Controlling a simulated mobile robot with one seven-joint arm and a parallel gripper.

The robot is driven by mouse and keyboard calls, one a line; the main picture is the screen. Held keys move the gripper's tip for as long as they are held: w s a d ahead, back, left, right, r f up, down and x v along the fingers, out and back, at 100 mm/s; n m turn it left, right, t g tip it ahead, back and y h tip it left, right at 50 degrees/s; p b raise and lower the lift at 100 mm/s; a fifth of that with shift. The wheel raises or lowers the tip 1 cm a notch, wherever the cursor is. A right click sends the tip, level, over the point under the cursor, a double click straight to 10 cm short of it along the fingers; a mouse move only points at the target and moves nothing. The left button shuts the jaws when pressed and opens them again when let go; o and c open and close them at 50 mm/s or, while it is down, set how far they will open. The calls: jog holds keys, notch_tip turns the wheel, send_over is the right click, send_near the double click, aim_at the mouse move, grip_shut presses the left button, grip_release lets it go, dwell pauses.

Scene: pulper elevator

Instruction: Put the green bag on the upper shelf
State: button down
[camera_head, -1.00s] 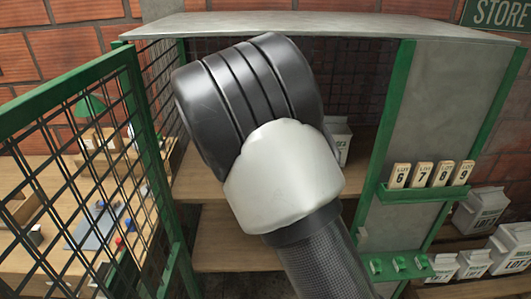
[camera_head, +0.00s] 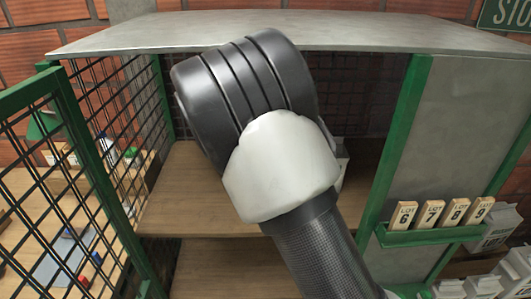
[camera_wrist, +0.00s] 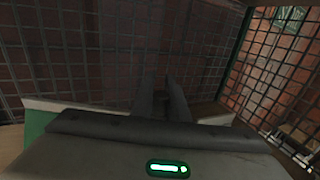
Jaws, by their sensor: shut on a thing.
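The upper shelf (camera_head: 185,200) is a wooden board inside the grey-topped, green-framed cage in the head view. My arm covers the middle of it. In the wrist view my gripper (camera_wrist: 161,97) shows as two dark fingers pointing away, close together, in front of wire mesh. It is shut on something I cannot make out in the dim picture. In the head view my gripper is hidden behind my arm.
A lower wooden shelf (camera_head: 205,265) lies beneath. A pale carton (camera_head: 342,160) stands on the upper shelf, partly behind my arm. The green-framed mesh door (camera_head: 75,165) stands at left. Number tags (camera_head: 432,214) sit on a green ledge at right, with white LOT bags (camera_head: 485,286) below.

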notch_tip(320, 180, down, 7)
dwell(0.4)
jog(key=shift+f, duration=0.2)
jog(key=c, duration=1.7)
grip_release()
jog(key=shift+r, duration=0.1)
